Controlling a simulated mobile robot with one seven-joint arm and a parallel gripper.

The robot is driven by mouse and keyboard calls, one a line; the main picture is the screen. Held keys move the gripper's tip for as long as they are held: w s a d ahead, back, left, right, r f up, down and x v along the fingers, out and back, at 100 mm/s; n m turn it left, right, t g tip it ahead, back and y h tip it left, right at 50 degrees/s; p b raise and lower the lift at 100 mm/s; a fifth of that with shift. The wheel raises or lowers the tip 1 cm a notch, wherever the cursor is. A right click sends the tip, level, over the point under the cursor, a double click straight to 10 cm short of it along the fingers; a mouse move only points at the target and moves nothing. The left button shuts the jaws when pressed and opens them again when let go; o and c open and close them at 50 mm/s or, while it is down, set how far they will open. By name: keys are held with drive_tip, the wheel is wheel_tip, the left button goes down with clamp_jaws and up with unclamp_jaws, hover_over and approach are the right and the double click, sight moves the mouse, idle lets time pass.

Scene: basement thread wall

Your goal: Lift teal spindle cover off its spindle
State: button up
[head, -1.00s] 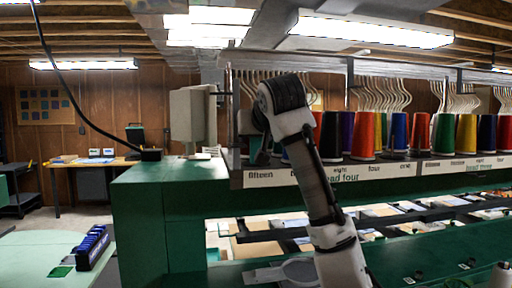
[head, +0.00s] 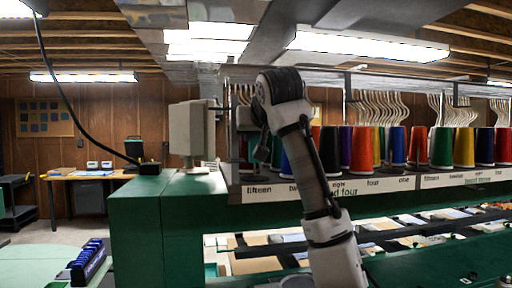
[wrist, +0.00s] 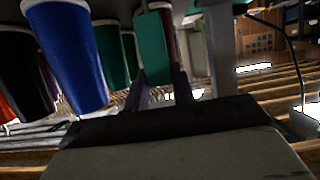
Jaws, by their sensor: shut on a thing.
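The teal spindle cover (wrist: 152,48) shows in the wrist view as a flat-sided teal piece between the two fingers of my gripper (wrist: 160,88). My gripper is shut on it. In the head view my gripper is at the left end of the thread shelf, mostly hidden by my own arm. The wrist picture looks upside down. The cover's spindle is not clear in either view, so I cannot tell whether the cover still sits around it.
A blue thread cone (wrist: 72,52) stands close beside the cover, with green cones (wrist: 109,48) beyond. More cones, including a red one (head: 362,150), line the shelf (head: 262,190) to the right. A grey monitor box (head: 188,130) stands to the left on the green cabinet (head: 150,225).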

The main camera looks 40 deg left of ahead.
wheel_tip(320, 180, up, 16)
drive_tip(key=p, duration=0.5)
drive_tip(key=shift+r+p, duration=0.15)
drive_tip(key=shift+p, duration=0.15)
